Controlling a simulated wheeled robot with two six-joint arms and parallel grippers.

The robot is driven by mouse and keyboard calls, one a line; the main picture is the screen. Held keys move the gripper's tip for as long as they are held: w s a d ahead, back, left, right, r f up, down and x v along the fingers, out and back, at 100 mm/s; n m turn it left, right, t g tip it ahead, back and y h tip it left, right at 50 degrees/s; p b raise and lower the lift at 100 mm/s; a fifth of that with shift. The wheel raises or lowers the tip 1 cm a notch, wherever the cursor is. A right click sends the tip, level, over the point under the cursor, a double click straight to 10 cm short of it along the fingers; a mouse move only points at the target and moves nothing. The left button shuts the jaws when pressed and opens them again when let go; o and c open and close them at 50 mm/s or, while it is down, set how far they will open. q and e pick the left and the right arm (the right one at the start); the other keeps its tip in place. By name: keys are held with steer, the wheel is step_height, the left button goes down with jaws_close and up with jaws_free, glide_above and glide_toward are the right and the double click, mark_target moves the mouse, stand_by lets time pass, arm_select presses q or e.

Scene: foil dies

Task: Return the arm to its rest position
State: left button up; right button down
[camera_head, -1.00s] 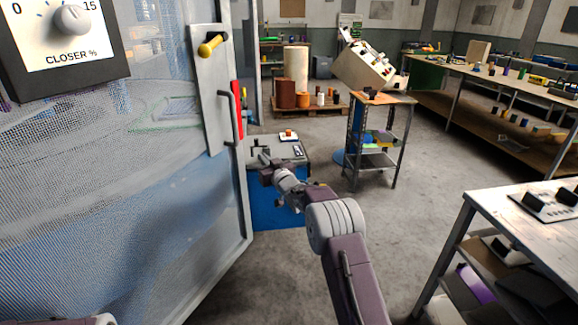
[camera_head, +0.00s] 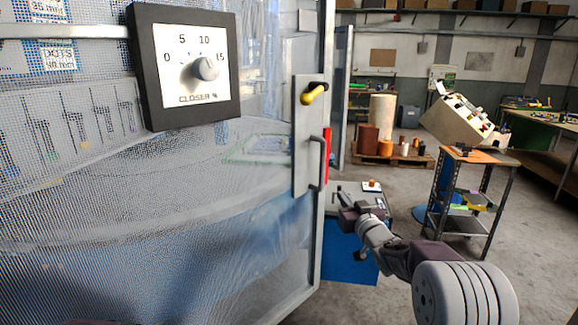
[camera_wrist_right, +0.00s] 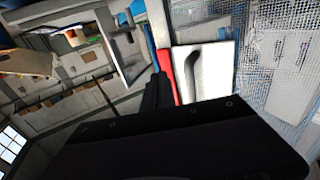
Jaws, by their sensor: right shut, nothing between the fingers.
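My right arm (camera_head: 465,290) comes in from the lower right of the head view and stretches forward past the edge of the mesh door. My right gripper (camera_head: 345,200) is small at its far end, shut and empty, seen in front of a grey-topped unit. My left gripper is not in view.
The mesh door (camera_head: 312,235) fills the left, with a handle (camera_head: 316,165), a yellow-ended knob (camera_head: 314,94) and a CLOSER dial (camera_head: 187,65). A metal cart (camera_head: 465,200) stands at right.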

steer(key=s+f+m+g+h, duration=0.1)
steer(key=s+f+g, duration=0.4)
steer(key=s+f, duration=0.6)
steer(key=s+a+f+m+g+h, duration=0.1)
steer(key=s+f+g, duration=0.55)
steer(key=s, duration=0.75)
steer(key=s+f+m+g+h, duration=0.1)
steer(key=s+f+g, duration=0.4)
steer(key=s+f, duration=0.6)
steer(key=s+r+p, duration=0.3)
steer(key=r+p, duration=1)
steer(key=r, duration=0.1)
steer(key=shift+s+r+n, duration=0.25)
steer(key=shift+s+n, duration=0.05)
steer(key=shift+s, duration=0.05)
steer(key=shift+g, duration=0.25)
